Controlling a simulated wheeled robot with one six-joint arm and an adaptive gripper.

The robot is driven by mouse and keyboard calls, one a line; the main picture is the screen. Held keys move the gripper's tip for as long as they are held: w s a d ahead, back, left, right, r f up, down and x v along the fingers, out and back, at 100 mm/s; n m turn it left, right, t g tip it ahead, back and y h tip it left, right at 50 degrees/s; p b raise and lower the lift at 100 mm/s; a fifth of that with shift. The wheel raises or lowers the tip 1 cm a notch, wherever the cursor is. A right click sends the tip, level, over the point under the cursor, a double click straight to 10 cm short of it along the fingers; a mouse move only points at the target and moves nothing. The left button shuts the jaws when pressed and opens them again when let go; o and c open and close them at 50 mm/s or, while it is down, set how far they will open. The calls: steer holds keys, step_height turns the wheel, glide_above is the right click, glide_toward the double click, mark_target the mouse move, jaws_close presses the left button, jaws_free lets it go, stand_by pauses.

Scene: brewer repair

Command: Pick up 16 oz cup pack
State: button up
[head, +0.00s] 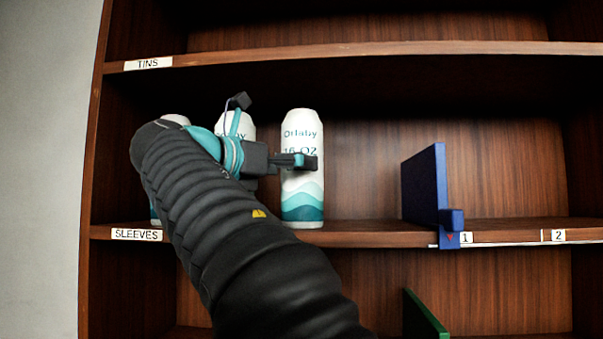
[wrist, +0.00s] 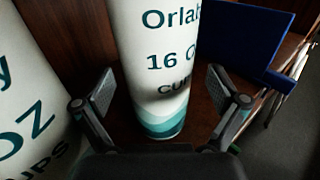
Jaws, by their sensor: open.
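A white and teal 16 oz cup pack (head: 302,200) stands upright on the shelf marked SLEEVES. It also shows in the wrist view (wrist: 158,100), with its lettering "16 O" and "CUPS" partly visible. My gripper (head: 305,161) is in front of this pack in the head view. In the wrist view my gripper (wrist: 158,88) is open, with one finger on each side of the pack's lower part. I cannot tell whether either finger touches it. A second similar pack (wrist: 30,90) stands to the left; in the head view my arm mostly hides it.
A third white top (head: 176,119) shows behind my arm at the left. A blue divider (head: 424,185) stands on the same shelf to the right, with free shelf between it and the pack. The shelf marked TINS (head: 400,49) runs above. A green panel (head: 424,318) is below.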

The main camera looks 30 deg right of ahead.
steer(key=x, duration=0.6)
steer(key=shift+w, duration=0.2)
steer(key=shift+c, duration=0.2)
steer(key=c, duration=1.2)
steer(key=shift+c, duration=0.6)
steer(key=shift+r, duration=0.15)
